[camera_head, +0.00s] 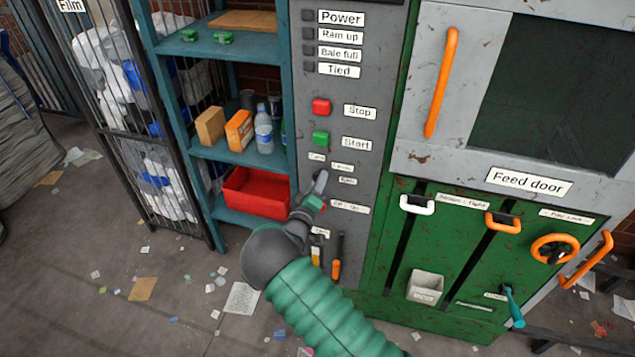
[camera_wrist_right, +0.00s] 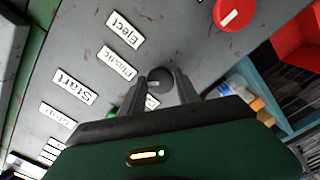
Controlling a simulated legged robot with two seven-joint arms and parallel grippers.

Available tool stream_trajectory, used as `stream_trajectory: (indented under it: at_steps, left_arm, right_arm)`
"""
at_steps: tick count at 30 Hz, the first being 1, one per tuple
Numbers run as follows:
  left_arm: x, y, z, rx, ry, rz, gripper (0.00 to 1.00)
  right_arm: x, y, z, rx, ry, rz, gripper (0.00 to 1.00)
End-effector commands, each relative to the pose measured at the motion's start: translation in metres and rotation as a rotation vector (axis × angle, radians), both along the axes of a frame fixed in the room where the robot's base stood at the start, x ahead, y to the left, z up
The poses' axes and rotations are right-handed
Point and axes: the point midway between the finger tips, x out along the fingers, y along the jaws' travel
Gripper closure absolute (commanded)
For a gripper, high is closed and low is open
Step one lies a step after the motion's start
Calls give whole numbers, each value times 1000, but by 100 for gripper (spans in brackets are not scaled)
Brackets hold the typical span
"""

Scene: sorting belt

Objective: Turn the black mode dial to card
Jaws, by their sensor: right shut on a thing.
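The black mode dial (camera_wrist_right: 160,74) shows in the right wrist view as a dark round knob on the grey panel. My right gripper (camera_wrist_right: 162,88) is shut on it, one finger on each side. The Plastic label (camera_wrist_right: 117,64) and the Eject label (camera_wrist_right: 124,30) are clear of the fingers. A third label (camera_wrist_right: 152,103) is partly hidden between them. The dial's pointer direction cannot be made out. In the head view my right gripper (camera_head: 318,188) is at the panel below the Start button and covers the dial. My left gripper is not in view.
A red round switch (camera_wrist_right: 235,12) sits near the dial. The green Start button (camera_head: 321,138) and red Stop button (camera_head: 321,106) are above. Shelves with a red bin (camera_head: 257,193) stand left, and the feed door's levers and wheel (camera_head: 553,248) lie right.

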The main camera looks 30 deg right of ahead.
Motion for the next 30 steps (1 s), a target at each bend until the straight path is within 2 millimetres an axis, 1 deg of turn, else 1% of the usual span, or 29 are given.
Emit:
stream_trajectory:
  at_steps: [1,18,24,30]
  left_arm:
    - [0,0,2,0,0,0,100]
    - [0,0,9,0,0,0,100]
    - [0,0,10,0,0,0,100]
    - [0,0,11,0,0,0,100]
  right_arm:
    - [2,2,1,-26,32,6,100]
    - [2,2,0,-357,422,8,100]
    - [2,3,0,-437,515,9,100]
    - [2,3,0,-482,568,9,100]
